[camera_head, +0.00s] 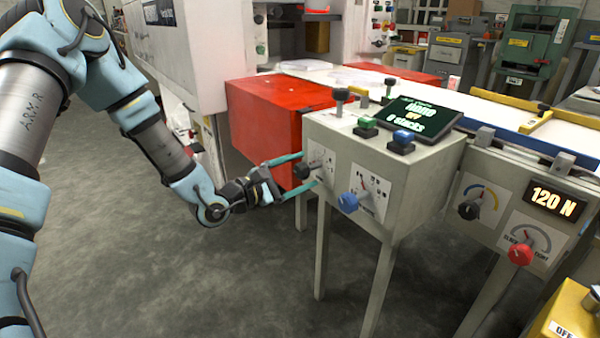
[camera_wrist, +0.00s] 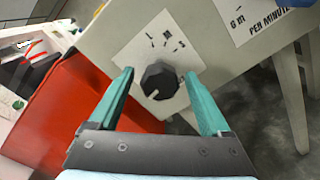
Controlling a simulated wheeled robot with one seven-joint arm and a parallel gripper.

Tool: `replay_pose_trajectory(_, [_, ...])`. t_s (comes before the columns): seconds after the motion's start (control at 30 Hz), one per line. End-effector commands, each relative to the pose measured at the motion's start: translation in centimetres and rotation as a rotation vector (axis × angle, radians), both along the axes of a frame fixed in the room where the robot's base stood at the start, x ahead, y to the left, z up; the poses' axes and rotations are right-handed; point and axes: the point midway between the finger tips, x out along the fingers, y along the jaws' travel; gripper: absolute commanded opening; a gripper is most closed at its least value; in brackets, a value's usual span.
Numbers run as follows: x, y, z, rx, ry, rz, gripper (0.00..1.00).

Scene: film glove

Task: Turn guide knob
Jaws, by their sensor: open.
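A black knob (camera_head: 303,170) sits on a white dial plate at the left end of the grey console's front panel. In the wrist view the black knob (camera_wrist: 160,82) has a pale pointer mark and lies between my two teal fingers. My gripper (camera_head: 306,170) is open, with one finger on each side of the knob. In the wrist view my gripper (camera_wrist: 159,75) shows a gap on both sides of the knob. Contact is not visible.
A blue knob (camera_head: 348,203) is close by on the right. Farther right are another black knob (camera_head: 468,210), a red knob (camera_head: 521,254) and a "120 N" display (camera_head: 554,200). A red box (camera_head: 262,118) stands behind the console. The floor (camera_head: 200,270) in front is clear.

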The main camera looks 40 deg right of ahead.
Motion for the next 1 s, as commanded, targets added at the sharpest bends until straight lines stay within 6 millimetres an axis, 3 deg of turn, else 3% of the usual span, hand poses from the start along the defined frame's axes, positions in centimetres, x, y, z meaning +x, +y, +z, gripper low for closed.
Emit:
replay_pose_trajectory(0.13, [0.02,0.02,0.01,0.000,0.000,0.000,0.81])
replay_pose_trajectory(0.83, [0.02,0.06,-0.01,0.001,0.000,0.001,0.02])
replay_pose_trajectory(1.0, [0.03,0.07,-0.02,0.001,-0.003,0.001,0.00])
